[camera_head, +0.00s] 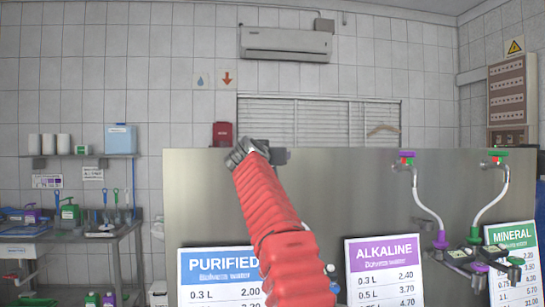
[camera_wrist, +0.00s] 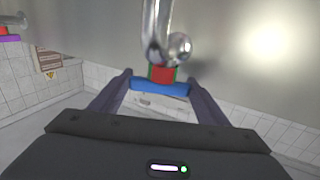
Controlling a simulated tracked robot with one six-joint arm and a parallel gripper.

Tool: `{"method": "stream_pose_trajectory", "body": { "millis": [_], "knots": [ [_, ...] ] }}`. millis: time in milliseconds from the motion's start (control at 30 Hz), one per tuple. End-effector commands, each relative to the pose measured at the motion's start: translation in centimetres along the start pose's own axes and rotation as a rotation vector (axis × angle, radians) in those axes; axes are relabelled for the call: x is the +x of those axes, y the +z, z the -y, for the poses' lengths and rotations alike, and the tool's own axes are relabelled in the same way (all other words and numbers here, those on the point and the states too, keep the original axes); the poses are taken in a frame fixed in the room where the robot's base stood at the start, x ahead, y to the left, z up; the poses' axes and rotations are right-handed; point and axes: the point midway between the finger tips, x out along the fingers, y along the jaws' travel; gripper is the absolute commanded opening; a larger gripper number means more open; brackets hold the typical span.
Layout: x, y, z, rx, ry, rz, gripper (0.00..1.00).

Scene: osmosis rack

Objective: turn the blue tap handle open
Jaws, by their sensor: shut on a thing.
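The blue tap handle (camera_wrist: 147,85) lies crosswise between my two fingers in the wrist view. It sits against a red and green collar (camera_wrist: 163,74) on a shiny metal tap (camera_wrist: 160,35). My gripper (camera_wrist: 160,89) is shut on the blue handle, with one finger at each end of it. In the head view my gripper (camera_head: 262,153) is at the top of the steel panel, above the PURIFIED sign (camera_head: 215,265). It and my red-sleeved arm hide the blue handle and its tap there.
The steel panel (camera_head: 340,190) also carries a purple-handled tap (camera_head: 407,154) and a green-handled tap (camera_head: 497,153) to the right. The ALKALINE (camera_head: 384,252) and MINERAL (camera_head: 513,236) signs stand in front. A bench with bottles and a sink (camera_head: 25,235) is at the left.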

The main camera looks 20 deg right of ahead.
Motion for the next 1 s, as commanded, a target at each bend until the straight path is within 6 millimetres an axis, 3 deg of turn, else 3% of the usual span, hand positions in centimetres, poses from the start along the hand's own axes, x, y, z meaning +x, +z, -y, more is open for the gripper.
{"method": "stream_pose_trajectory", "body": {
  "millis": [367,400,600,667,1000],
  "knots": [
    [0.08,0.36,0.18,0.001,0.020,0.004,0.46],
    [0.07,0.35,0.18,0.002,0.020,0.004,0.69],
    [0.01,0.14,0.08,0.002,0.020,0.000,0.83],
    [-0.01,0.08,0.05,0.002,0.020,0.000,0.88],
    [-0.19,-0.10,-0.02,0.002,0.021,-0.003,0.88]
  ]
}}
